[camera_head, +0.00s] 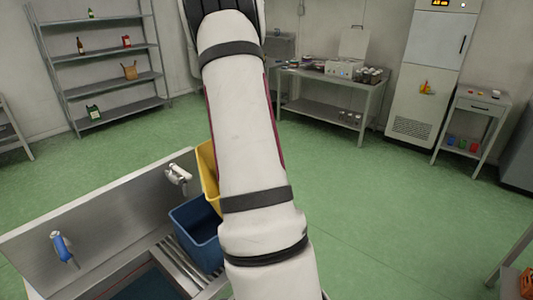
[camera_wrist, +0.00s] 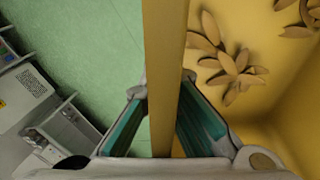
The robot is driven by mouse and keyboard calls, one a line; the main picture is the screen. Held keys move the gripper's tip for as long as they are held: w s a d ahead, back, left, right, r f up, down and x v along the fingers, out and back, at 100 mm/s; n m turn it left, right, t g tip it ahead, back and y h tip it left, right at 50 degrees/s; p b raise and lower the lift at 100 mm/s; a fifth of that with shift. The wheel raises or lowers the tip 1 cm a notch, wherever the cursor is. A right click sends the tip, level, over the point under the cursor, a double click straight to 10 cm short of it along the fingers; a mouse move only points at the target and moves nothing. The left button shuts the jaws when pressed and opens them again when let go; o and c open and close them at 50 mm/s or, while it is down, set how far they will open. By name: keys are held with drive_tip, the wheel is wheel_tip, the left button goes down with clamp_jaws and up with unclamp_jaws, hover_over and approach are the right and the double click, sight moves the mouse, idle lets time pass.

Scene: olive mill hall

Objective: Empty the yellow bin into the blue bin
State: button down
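The yellow bin (camera_head: 208,172) is mostly hidden behind my arm in the head view. Its visible part is above and just behind the blue bin (camera_head: 196,240) and looks tilted. The blue bin stands at the sink unit, partly covered by my arm; its contents cannot be seen. In the wrist view the yellow bin's wall (camera_wrist: 165,50) runs between the two fingers of my gripper (camera_wrist: 164,88), which is shut on it. Several brown, leaf-like pieces (camera_wrist: 238,70) lie against the bin's inside. My gripper is hidden in the head view.
A metal sink unit (camera_head: 95,225) with a tap (camera_head: 178,174) and a blue-handled fitting (camera_head: 62,246) is at the lower left. Shelves (camera_head: 108,52), a side table (camera_head: 325,82) and a white fridge (camera_head: 425,85) line the back. The green floor right of my arm is clear.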

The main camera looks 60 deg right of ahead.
drive_tip(key=shift+f, duration=0.85)
drive_tip(key=shift+w+a+r+b, duration=0.1)
drive_tip(key=shift+w+r+b, duration=0.1)
drive_tip(key=shift+b, duration=0.4)
drive_tip(key=shift+w+a+r+g+h+b, duration=0.15)
drive_tip(key=shift+r+g+h+b, duration=0.2)
drive_tip(key=shift+r+h+b, duration=0.15)
drive_tip(key=shift+w+a+r+g+h+b, duration=0.15)
drive_tip(key=shift+r+g+h+b, duration=0.25)
drive_tip(key=shift+r+b, duration=0.2)
drive_tip(key=w+a+r+g+h+b, duration=0.2)
drive_tip(key=w+a+g+h+b, duration=0.1)
drive_tip(key=w+a+g+h, duration=0.1)
drive_tip(key=w+a+r+n+g+h+b, duration=0.1)
drive_tip(key=w+a+r+g+h+b, duration=0.1)
drive_tip(key=w+a+g+h, duration=0.3)
drive_tip(key=shift+w+a+r+h+b, duration=0.45)
drive_tip(key=shift+w+a+h, duration=0.25)
drive_tip(key=shift+w+a, duration=0.9)
drive_tip(key=shift+s+a, duration=0.2)
drive_tip(key=shift+a, duration=0.05)
idle(0.7)
